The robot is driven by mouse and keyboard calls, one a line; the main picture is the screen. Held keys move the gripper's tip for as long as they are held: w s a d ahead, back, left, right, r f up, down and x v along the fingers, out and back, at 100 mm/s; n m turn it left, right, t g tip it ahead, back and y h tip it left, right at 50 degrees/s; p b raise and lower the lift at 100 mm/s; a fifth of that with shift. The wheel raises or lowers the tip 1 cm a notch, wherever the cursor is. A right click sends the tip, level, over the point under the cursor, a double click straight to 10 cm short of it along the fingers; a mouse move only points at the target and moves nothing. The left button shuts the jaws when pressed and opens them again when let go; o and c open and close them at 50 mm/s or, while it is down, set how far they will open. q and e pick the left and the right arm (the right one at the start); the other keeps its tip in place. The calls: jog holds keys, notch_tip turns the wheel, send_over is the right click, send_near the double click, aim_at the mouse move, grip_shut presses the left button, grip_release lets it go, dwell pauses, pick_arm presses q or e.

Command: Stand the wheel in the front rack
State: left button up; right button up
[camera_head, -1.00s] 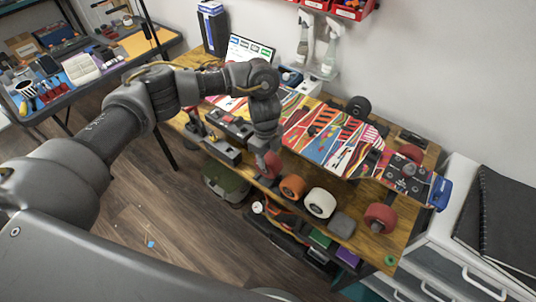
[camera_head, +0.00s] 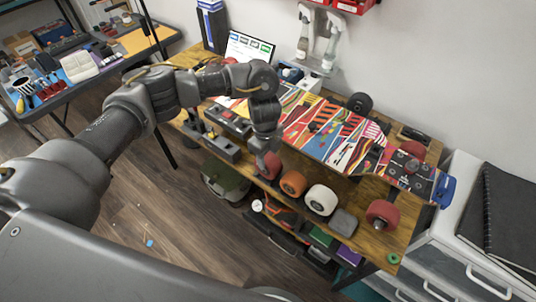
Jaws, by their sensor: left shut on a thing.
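My left gripper (camera_head: 266,154) points down over the bench's front edge and is shut on a red wheel (camera_head: 270,168). The gripper partly hides this wheel. An orange wheel (camera_head: 293,183) and a white wheel (camera_head: 321,199) stand to its right along the front edge. A long dark grey rack (camera_head: 222,149) lies at the front edge, left of the held wheel. I cannot tell whether the held wheel touches the bench. My right gripper is not in view.
A colourful skateboard deck (camera_head: 330,133) lies across the wooden bench behind the gripper. A grey block (camera_head: 344,222), another red wheel (camera_head: 382,214) and a green ring (camera_head: 393,258) are at the right front. White drawers (camera_head: 450,250) stand at the right.

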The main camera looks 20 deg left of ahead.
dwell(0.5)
pick_arm(q)
jog(key=shift+f, duration=0.3)
jog(key=o, duration=1.2)
jog(key=shift+c, duration=0.2)
jog(key=c, duration=0.3)
jog(key=shift+r, duration=0.1)
jog(key=r+p, duration=0.7)
jog(key=shift+w+a+r, duration=0.1)
jog(key=shift+a+r, duration=0.1)
